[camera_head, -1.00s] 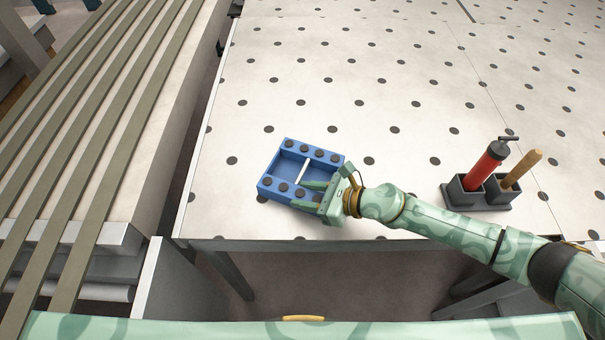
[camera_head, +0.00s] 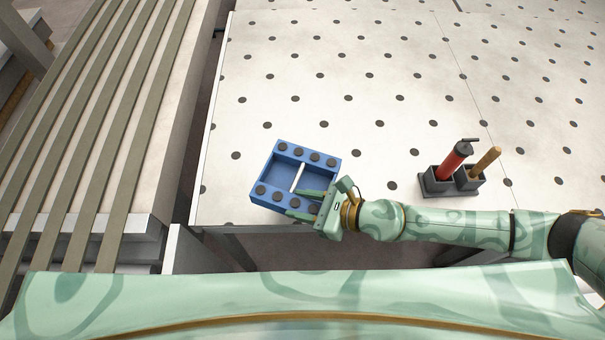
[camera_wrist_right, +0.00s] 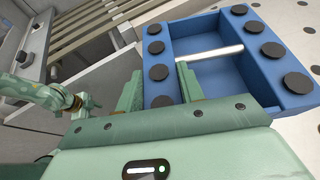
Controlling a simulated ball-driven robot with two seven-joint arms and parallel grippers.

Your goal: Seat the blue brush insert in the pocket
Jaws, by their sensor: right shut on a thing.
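The blue brush insert (camera_head: 279,172) is an open rectangular frame with black round discs along two opposite sides and a white bar across its middle. It is over the near left part of the dotted table; I cannot tell whether it touches the surface. My right gripper (camera_head: 294,202) is shut on its near side wall. The insert (camera_wrist_right: 245,60) fills the upper right of the right wrist view, with the fingers (camera_wrist_right: 160,75) at either side of one disc-topped wall. I cannot make out the pocket.
The white dotted table (camera_head: 380,70) is clear behind the insert. A dark grey holder (camera_head: 437,186) to the right carries a red cylinder (camera_head: 453,163) and a wooden handle (camera_head: 485,161). A slatted bench (camera_head: 100,130) stands left, across a narrow gap.

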